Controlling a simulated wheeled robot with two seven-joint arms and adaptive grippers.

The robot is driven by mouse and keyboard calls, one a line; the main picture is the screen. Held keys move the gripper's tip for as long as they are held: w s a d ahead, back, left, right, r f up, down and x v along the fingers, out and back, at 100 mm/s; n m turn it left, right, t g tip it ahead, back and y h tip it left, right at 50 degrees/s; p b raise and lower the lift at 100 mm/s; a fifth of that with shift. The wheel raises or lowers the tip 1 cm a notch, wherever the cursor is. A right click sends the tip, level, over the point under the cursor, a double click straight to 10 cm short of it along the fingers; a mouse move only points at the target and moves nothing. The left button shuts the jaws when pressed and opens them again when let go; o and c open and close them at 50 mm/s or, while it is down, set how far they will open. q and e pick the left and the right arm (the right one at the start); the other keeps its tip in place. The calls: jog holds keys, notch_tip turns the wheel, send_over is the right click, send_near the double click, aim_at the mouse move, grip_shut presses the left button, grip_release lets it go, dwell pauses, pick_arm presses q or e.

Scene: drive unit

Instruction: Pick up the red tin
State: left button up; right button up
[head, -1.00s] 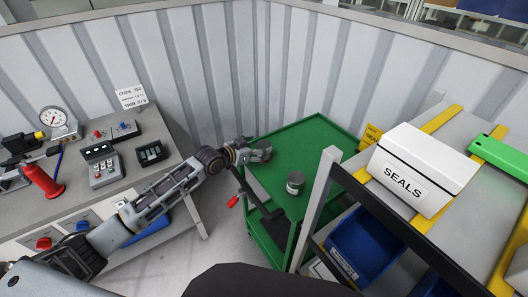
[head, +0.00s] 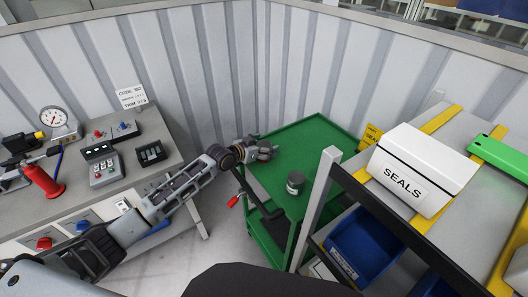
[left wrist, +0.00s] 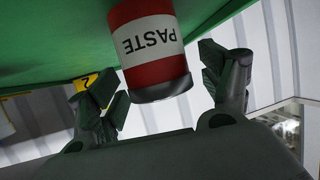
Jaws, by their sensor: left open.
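The red tin (left wrist: 152,48) shows in the left wrist view with a white label reading PASTE and a dark grey end. It appears upside down in that picture, against the green surface. I cannot make out its red colour in the head view. My left gripper (head: 272,149) is open over the far left part of the green cart (head: 318,137). In the left wrist view its two fingers (left wrist: 167,85) stand on either side of the tin's near end, with gaps on both sides. My right gripper is not in view.
A grey tin (head: 295,183) stands on the cart nearer to me. A shelf unit on the right holds a white SEALS box (head: 421,170) and a blue bin (head: 363,247). A grey bench (head: 62,195) with instruments stands left. A corrugated wall closes the back.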

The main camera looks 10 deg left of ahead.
aim_at(264, 144)
pick_arm(q)
jog(key=c, duration=0.5)
jog(key=shift+c, duration=0.9)
jog(key=c, duration=0.5)
jog(key=shift+r, duration=0.15)
jog(key=shift+c, duration=0.2)
jog(key=shift+r, duration=0.55)
notch_tip(264, 144, up, 8)
jog(key=shift+f, duration=0.2)
jog(key=shift+r, duration=0.55)
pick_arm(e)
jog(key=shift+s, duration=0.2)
